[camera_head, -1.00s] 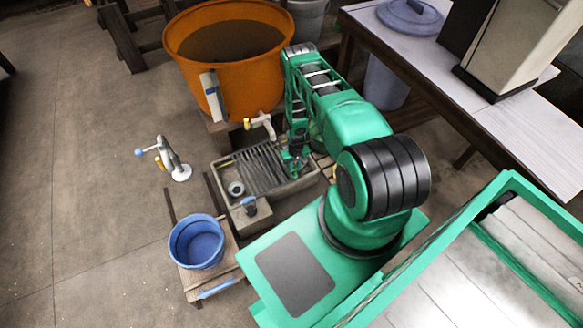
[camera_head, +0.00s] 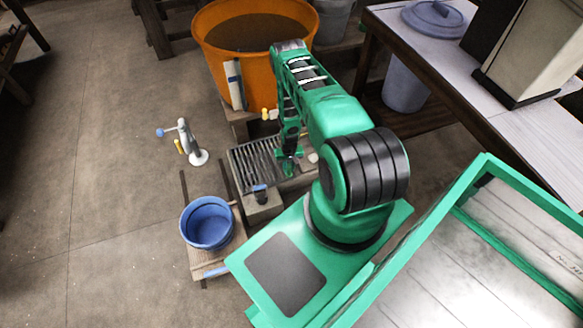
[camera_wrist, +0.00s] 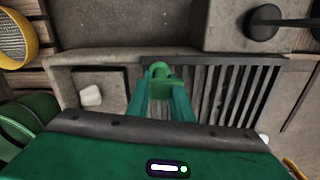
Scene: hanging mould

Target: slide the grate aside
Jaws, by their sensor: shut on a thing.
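The grate (camera_head: 258,160), a row of dark parallel bars, lies across the left part of the stone basin (camera_head: 309,177). My gripper (camera_head: 290,166) is down at the grate's right end in the head view and is shut on it. In the wrist view my gripper's fingers (camera_wrist: 160,75) meet at the end bar of the grate (camera_wrist: 232,92). The fingers hide part of the grate's edge.
An orange tub (camera_head: 238,62) stands behind the basin. A blue bucket (camera_head: 207,222) is at the front left and a grey stand with a blue knob (camera_head: 190,142) is on the floor at left. A yellow sieve (camera_wrist: 15,40) is near my gripper in the wrist view.

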